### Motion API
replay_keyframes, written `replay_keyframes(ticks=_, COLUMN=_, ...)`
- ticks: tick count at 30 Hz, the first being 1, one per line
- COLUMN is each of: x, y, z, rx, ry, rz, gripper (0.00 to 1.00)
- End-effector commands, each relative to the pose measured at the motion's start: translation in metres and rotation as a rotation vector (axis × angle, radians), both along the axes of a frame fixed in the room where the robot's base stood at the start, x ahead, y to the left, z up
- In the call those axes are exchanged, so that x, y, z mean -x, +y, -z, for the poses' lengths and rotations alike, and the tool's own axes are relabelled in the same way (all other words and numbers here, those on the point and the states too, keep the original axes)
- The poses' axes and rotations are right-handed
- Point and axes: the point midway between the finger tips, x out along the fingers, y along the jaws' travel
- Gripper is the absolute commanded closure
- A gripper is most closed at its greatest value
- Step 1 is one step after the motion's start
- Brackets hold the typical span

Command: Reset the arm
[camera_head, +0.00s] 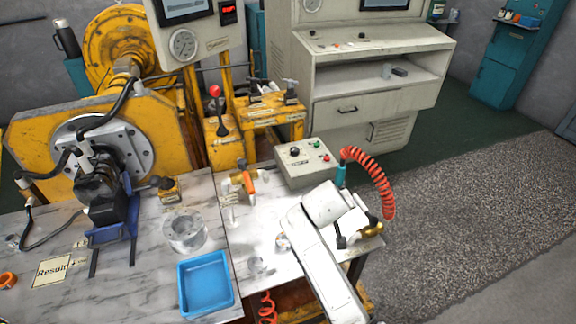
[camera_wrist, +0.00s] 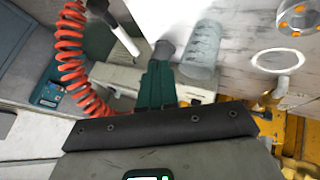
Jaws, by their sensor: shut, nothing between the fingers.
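My gripper (camera_wrist: 158,78) is at the lower middle of the wrist view, above its dark crossbar with screws. Its fingers are together and nothing shows held between them. In the head view my white arm reaches up from the bottom over the right end of the marble-topped bench (camera_head: 143,283); the fingertips cannot be made out there.
A grey control box (camera_head: 308,162) and a red coiled hose (camera_head: 378,178) are close by the arm; the hose also shows in the wrist view (camera_wrist: 72,55). A blue tray (camera_head: 206,284) and a clear ring (camera_head: 185,230) are on the bench to the left. Floor on the right is clear.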

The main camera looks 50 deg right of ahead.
Motion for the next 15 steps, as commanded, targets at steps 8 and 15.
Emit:
replay_keyframes(ticks=8, x=0.002, y=0.003, z=0.003, rx=-0.008, ry=0.004, rz=-0.007, gripper=1.0)
replay_keyframes(ticks=15, x=0.054, y=0.079, z=0.039, rx=-0.186, ry=0.084, rz=-0.158, gripper=1.0)
